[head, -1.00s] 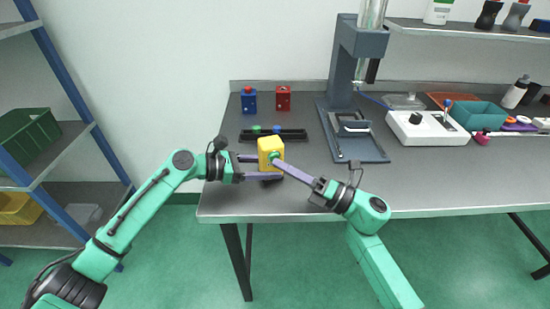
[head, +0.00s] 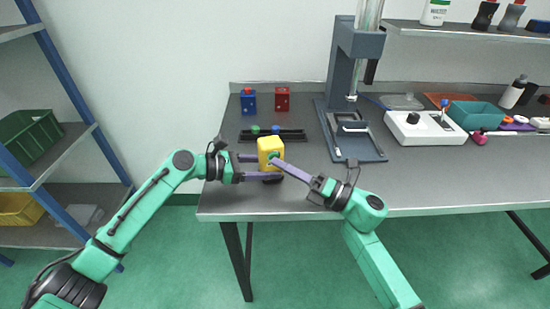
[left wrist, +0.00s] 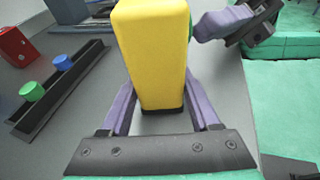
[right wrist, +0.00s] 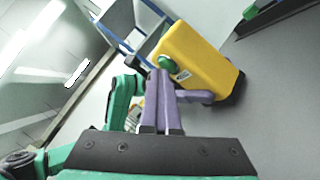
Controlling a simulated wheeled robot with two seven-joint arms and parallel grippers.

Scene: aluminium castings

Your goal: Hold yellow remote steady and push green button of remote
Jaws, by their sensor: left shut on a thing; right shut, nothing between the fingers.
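The yellow remote (head: 270,148) is a tall block near the bench's left front; it fills the middle of the left wrist view (left wrist: 155,50). My left gripper (head: 262,168) is shut on it, with a purple finger on either side. The remote's green button (right wrist: 166,62) faces my right gripper; only a sliver shows in the left wrist view (left wrist: 190,30). My right gripper (head: 274,162) is shut and empty, its fingertips at the button and partly covering it in the head view. Whether they press it in, I cannot tell.
Behind the remote lies a black tray (head: 290,135) with a blue and a green knob. A blue box (head: 248,103) and a red box (head: 282,101) stand farther back. A dark press stand (head: 347,120) and a white device (head: 426,130) are to the right.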

